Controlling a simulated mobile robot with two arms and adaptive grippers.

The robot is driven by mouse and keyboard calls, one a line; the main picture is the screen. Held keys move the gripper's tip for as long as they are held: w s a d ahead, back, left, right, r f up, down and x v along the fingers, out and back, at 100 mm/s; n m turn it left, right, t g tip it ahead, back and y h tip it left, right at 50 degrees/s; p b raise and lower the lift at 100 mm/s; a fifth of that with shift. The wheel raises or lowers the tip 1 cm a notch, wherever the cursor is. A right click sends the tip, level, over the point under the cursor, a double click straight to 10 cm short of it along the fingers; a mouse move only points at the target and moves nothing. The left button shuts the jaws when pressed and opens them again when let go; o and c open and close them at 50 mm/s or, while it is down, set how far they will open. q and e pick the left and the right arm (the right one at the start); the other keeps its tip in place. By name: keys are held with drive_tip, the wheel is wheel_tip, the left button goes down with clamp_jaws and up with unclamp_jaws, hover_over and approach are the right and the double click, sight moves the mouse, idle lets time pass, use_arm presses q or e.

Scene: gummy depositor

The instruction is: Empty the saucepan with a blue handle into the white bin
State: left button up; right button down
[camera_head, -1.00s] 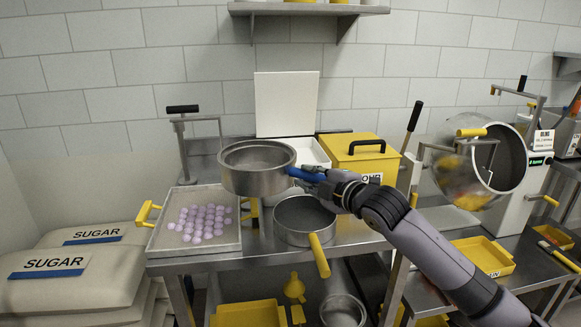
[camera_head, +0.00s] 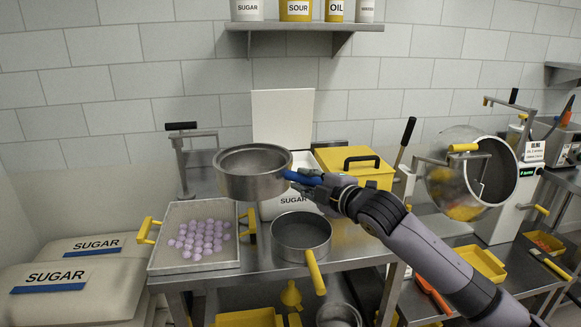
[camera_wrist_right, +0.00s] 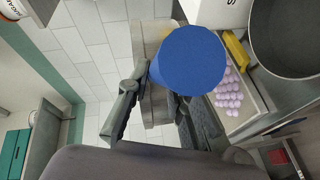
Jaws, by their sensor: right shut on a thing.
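The saucepan (camera_head: 251,186) with a blue handle (camera_head: 304,178) is held up level above the table in the head view. My right gripper (camera_head: 325,185) is shut on the blue handle; in the right wrist view the handle's end (camera_wrist_right: 188,60) lies between the fingers. The inside bottom of the saucepan is hidden, so I cannot tell its contents. The white bin (camera_head: 290,205), marked SUGAR, stands on the table behind and just right of the saucepan, its white lid (camera_head: 283,118) upright behind. The saucepan covers part of it. My left gripper is not in view.
A second saucepan (camera_head: 301,233) with a yellow handle sits on the table below the gripper. A tray (camera_head: 160,256) of purple gummies is at the left. A yellow box (camera_head: 374,174) stands right of the bin. A drum (camera_head: 440,182) is farther right.

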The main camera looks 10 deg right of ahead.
drive_tip(key=s+a+p, duration=0.1)
drive_tip(key=s, duration=0.6)
drive_tip(key=shift+s+a, duration=0.15)
drive_tip(key=shift+s, duration=0.05)
